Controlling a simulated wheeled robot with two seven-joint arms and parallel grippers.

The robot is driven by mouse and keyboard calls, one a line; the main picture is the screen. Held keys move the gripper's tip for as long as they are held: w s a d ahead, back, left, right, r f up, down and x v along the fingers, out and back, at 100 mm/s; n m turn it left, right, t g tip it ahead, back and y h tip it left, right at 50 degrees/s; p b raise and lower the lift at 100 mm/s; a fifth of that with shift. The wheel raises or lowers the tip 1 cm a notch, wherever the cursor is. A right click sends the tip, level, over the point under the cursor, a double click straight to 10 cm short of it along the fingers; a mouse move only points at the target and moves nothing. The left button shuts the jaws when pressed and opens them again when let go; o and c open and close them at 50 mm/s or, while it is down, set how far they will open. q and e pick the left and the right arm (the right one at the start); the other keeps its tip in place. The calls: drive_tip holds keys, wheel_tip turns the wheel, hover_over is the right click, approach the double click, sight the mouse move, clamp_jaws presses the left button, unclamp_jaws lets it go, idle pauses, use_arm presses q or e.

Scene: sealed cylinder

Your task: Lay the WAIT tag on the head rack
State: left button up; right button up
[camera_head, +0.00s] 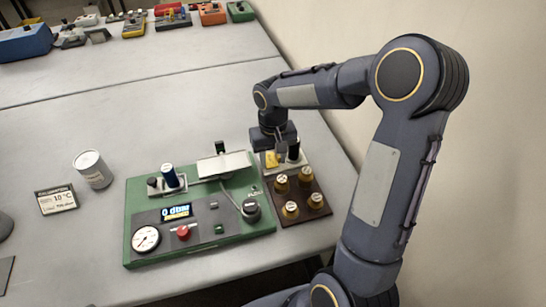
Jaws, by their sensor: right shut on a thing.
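My right gripper (281,154) points down over the far end of a brown rack (316,208), which I take to be the head rack. It is shut on a small yellow piece (271,159), which appears to be the WAIT tag; its lettering is too small to read. The fingers and arm hide part of it, and I cannot tell whether it touches the rack. My left gripper is not in view.
A green instrument panel (232,232) with a gauge, display and knobs adjoins the rack on the left. A grey-white can (93,169) and a calibration card (56,199) stand farther left. Coloured boxes line the far table. A wall is close on the right.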

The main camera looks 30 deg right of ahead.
drive_tip(key=shift+f, duration=0.25)
drive_tip(key=shift+f, duration=0.2)
drive_tip(key=o, duration=0.7)
drive_tip(key=shift+c, duration=0.2)
